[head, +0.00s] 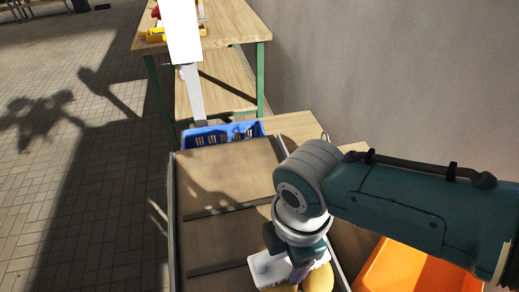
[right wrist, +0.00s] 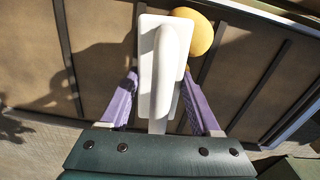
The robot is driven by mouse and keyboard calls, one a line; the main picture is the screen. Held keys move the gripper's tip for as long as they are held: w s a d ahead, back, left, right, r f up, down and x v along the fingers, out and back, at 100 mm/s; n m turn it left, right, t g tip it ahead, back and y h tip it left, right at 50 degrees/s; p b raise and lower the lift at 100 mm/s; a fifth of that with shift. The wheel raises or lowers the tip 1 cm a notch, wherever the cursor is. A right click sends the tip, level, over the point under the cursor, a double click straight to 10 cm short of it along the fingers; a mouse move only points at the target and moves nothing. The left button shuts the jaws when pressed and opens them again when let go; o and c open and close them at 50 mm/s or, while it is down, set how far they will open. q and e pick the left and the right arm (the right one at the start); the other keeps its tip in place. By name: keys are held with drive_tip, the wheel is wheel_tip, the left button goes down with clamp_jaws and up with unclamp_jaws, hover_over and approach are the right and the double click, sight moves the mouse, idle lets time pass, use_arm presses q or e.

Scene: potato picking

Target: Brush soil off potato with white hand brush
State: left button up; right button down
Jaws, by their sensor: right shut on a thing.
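The white hand brush (head: 268,270) is at the bottom of the head view. My right gripper (head: 292,268) is shut on it. In the right wrist view the brush (right wrist: 165,65) lies lengthwise between the purple fingers of the gripper (right wrist: 160,100). A yellow potato (head: 319,279) is close beside the brush, and it also shows in the right wrist view (right wrist: 194,32), partly hidden behind the brush's edge. Another bit of yellow shows lower down by the brush; I cannot tell if it is the same potato. Whether the bristles touch the potato is hidden. My left gripper is not in view.
The brown sorting surface (head: 225,170) has dark cross strips and raised side rails. A blue crate (head: 187,141) stands at its far end. An orange crate (head: 410,268) is at the lower right. A wooden table (head: 232,24) stands behind, near a grey wall.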

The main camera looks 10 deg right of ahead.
drive_tip(key=shift+d+f, duration=0.1)
drive_tip(key=shift+d, duration=0.5)
drive_tip(key=shift+a, duration=0.6)
drive_tip(key=shift+s+a+r, duration=0.1)
drive_tip(key=shift+s+a, duration=0.05)
drive_tip(key=shift+a, duration=0.55)
drive_tip(key=shift+s+a+r, duration=0.1)
drive_tip(key=shift+a, duration=0.6)
drive_tip(key=shift+w+d+f, duration=0.1)
drive_tip(key=shift+w+d, duration=0.05)
drive_tip(key=shift+d, duration=0.85)
drive_tip(key=shift+w+d+f, duration=0.1)
drive_tip(key=shift+w+d, duration=0.05)
drive_tip(key=shift+d, duration=0.85)
drive_tip(key=shift+s+a+r, duration=0.15)
drive_tip(key=shift+a, duration=0.85)
wheel_tip(320, 180, up, 7)
drive_tip(key=p, duration=0.7)
drive_tip(key=shift+r, duration=0.1)
